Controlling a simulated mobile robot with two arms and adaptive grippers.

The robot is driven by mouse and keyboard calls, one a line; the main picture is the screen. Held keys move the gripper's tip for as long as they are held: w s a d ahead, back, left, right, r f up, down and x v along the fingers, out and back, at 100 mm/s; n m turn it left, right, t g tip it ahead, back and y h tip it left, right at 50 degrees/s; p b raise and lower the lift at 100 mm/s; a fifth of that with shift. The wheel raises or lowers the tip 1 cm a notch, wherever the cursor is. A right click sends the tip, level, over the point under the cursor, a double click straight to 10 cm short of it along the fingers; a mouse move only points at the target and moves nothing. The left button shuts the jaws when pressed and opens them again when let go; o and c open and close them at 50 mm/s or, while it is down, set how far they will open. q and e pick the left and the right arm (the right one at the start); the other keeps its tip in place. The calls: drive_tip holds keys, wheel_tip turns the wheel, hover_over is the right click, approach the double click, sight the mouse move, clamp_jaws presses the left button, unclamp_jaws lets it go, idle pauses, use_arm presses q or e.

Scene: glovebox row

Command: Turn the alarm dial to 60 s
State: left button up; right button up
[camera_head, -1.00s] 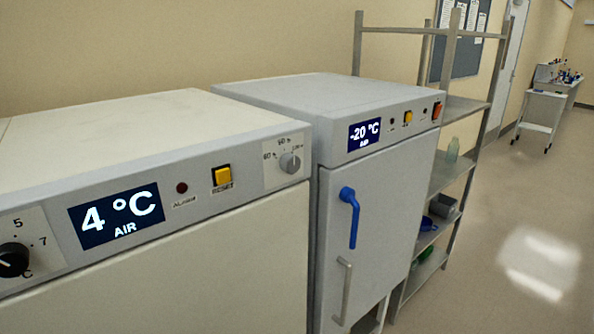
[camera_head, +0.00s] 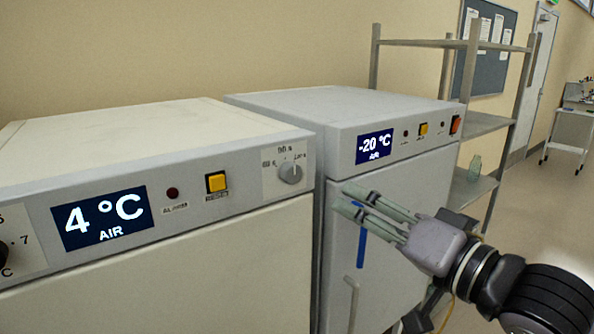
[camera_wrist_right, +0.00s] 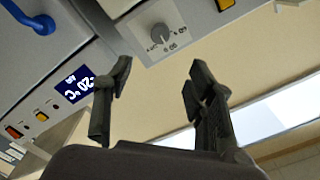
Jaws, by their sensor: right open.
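The alarm dial (camera_head: 290,172) is a small grey round knob on a light plate with printed time marks, at the right end of the 4 °C unit's front panel. It also shows in the right wrist view (camera_wrist_right: 160,33), seen upside down beyond the fingers. The marks are too blurred to read the setting surely. My right gripper (camera_head: 350,202) is open and empty, to the right of and lower than the dial in the head view, in front of the -20 °C unit's door. Its fingers (camera_wrist_right: 155,100) are apart and do not touch the dial. My left gripper is not in view.
Left of the dial are a yellow reset button (camera_head: 216,183), a red alarm lamp (camera_head: 172,193) and the 4 °C display (camera_head: 100,217). The -20 °C unit (camera_head: 340,105) stands to the right, with a blue door handle (camera_head: 362,245). A metal shelf rack (camera_head: 485,124) stands beyond it.

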sight(295, 174)
drive_tip(key=p+x, duration=0.4)
drive_tip(key=x, duration=1.2)
drive_tip(key=shift+w+a+p, duration=0.15)
drive_tip(key=shift+p, duration=0.25)
drive_tip(key=shift+c, duration=0.5)
drive_tip(key=shift+c, duration=0.7)
drive_tip(key=c, duration=0.9)
